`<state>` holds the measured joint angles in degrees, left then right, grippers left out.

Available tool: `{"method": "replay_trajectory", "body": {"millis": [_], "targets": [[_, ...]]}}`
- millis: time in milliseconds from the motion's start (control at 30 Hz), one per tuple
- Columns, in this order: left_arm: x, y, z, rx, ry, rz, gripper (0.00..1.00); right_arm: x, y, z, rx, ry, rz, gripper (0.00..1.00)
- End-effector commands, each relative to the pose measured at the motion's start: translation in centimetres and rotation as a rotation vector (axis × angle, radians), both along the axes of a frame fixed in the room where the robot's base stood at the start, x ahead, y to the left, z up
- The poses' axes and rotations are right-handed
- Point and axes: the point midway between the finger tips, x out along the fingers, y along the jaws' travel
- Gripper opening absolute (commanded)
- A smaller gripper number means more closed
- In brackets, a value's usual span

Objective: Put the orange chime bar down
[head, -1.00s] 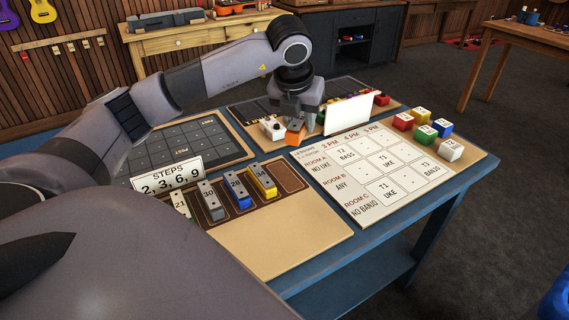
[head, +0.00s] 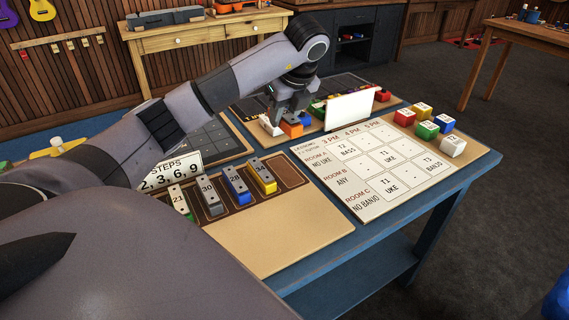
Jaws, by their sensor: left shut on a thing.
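The orange chime bar (head: 291,130) is at the near edge of the back board, between a white block and other coloured blocks. Only a small orange face shows below my left gripper (head: 289,116). That gripper points down and is shut on the orange piece, its fingers partly covering it. I cannot tell whether the piece touches the board. The front tray (head: 290,175) holds a green bar 21 (head: 181,203), a grey bar 30 (head: 210,197), a blue bar 28 (head: 236,186) and a yellow bar 34 (head: 262,176). My right gripper is not in view.
A white upright card (head: 349,109) stands right of my left gripper. A white block (head: 269,125) is close on its left. The schedule board (head: 385,165) and several coloured cubes (head: 427,130) lie to the right. The front tray's near part is bare. A "STEPS" sign (head: 170,172) stands at left.

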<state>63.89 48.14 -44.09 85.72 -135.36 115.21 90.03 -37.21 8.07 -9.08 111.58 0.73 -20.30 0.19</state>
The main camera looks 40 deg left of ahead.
Motion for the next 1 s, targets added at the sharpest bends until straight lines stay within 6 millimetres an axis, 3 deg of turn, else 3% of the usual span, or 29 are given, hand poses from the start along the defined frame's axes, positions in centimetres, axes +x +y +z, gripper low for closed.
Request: {"method": "replay_trajectory", "body": {"millis": [33,67,300,567,800,1000], "targets": [[0.0,-0.2,-2.1,-0.003,0.005,-0.004,0.04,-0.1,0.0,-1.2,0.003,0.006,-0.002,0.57],[-0.1,-0.1,-2.8,-0.004,0.005,-0.003,0.04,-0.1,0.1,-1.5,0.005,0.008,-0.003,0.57],[-0.1,0.0,-7.5,0.0,0.003,-0.002,0.04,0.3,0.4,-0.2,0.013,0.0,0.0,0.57],[0.0,0.0,-9.5,0.0,0.002,-0.001,0.04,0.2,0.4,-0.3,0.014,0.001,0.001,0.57],[-0.1,0.0,-12.9,0.0,0.003,-0.002,0.04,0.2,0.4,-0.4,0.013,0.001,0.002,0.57],[0.0,0.0,-13.1,0.0,-0.001,-0.003,0.04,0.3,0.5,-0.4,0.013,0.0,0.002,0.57]]}}
